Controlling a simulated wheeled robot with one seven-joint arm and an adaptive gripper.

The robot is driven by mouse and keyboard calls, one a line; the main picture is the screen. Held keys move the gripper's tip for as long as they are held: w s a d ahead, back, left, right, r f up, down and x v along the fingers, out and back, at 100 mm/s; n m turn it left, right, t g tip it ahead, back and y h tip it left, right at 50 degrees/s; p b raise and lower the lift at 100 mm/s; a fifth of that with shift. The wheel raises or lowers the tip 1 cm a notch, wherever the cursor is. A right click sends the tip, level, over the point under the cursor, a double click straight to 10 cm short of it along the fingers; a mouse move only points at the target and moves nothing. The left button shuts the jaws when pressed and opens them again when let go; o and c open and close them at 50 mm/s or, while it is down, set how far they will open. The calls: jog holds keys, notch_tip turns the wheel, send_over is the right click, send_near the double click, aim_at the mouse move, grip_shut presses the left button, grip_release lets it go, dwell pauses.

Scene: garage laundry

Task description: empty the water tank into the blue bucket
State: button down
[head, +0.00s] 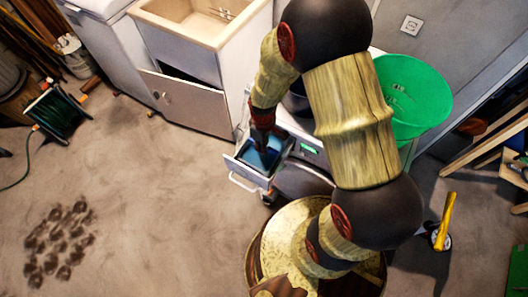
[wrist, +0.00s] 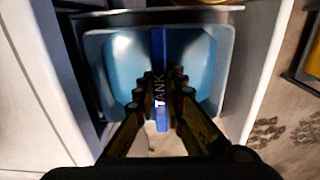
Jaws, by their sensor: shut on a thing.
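The water tank (wrist: 112,68) is a light blue open-looking container with a dark blue bar handle (wrist: 158,48) across its middle, marked "TANK". It sits inside a pulled-out white drawer (wrist: 262,75). My gripper (wrist: 160,98) is shut on the handle, with one finger on each side. In the head view my gripper (head: 262,140) reaches down into the drawer from above, and the tank (head: 256,160) shows as a blue patch beneath it. The machine behind the drawer is partly hidden by my arm. I cannot make out a blue bucket in either view.
A green tub (head: 415,95) stands at the back right, beside my arm. A sink cabinet (head: 195,100) with its front ajar stands at the back left. A hose reel (head: 58,115) is at far left. A yellow-handled tool (head: 445,220) stands at right.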

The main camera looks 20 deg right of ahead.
jog(key=shift+s+a+r+p, duration=0.25)
jog(key=shift+s+a+p, duration=0.1)
jog(key=shift+a, duration=0.25)
dwell(0.5)
notch_tip(320, 180, up, 13)
jog(key=p, duration=1)
dwell(1.3)
